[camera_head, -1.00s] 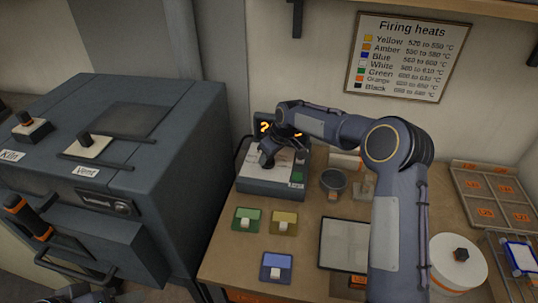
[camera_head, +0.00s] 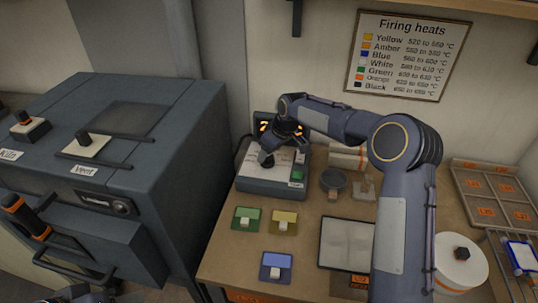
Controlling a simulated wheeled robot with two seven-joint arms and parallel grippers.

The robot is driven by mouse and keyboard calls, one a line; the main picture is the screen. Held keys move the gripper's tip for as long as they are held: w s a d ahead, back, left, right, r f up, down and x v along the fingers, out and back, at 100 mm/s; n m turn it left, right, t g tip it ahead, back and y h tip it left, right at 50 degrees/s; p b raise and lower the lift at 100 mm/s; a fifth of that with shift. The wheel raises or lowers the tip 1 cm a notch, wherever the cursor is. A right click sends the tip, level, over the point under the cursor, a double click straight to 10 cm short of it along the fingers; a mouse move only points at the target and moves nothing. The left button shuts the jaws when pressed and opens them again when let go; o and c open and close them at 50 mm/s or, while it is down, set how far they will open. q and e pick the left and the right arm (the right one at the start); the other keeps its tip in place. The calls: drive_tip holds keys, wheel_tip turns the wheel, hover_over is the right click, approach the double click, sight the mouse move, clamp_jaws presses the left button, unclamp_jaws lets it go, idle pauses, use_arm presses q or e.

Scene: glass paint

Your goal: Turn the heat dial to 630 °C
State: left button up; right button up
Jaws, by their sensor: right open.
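The grey control box (camera_head: 270,187) with a pale top stands at the back left of the workbench. A dark knob (camera_head: 266,159), apparently the heat dial, sits on it; its pointer and scale are too small to read. A dark display (camera_head: 262,122) with orange digits stands behind, mostly covered by my gripper. My right gripper (camera_head: 277,145) is open over the back of the box, close to the knob; whether it touches it I cannot tell. Only a bit of my left arm shows at the bottom left edge.
The firing heats chart (camera_head: 410,55) hangs on the wall. The kiln (camera_head: 150,190) stands left. Green (camera_head: 246,218), yellow (camera_head: 284,222) and blue (camera_head: 276,267) tiles, a grey cup (camera_head: 333,180) and a framed pane (camera_head: 345,243) lie on the bench. A divided tray (camera_head: 495,193) is at right.

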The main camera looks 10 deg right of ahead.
drive_tip(key=v, duration=0.5)
drive_tip(key=shift+s+r+b, duration=0.15)
drive_tip(key=shift+r+b, duration=0.15)
drive_tip(key=shift+b, duration=0.1)
drive_tip(key=shift+d, duration=0.1)
drive_tip(key=s+d+r+m+t, duration=0.1)
drive_tip(key=s+d+r+m, duration=0.2)
drive_tip(key=s, duration=0.7)
drive_tip(key=s+d+r+m, duration=0.1)
drive_tip(key=s+d+r, duration=0.3)
drive_tip(key=s, duration=0.7)
drive_tip(key=s+a+f+m, duration=0.1)
drive_tip(key=s+f+m, duration=0.1)
drive_tip(key=s, duration=0.8)
drive_tip(key=s+a+f+m+t+y, duration=0.1)
drive_tip(key=s+f+m, duration=0.2)
drive_tip(key=s, duration=0.6)
drive_tip(key=shift+s+f, duration=0.25)
drive_tip(key=shift+s, duration=0.15)
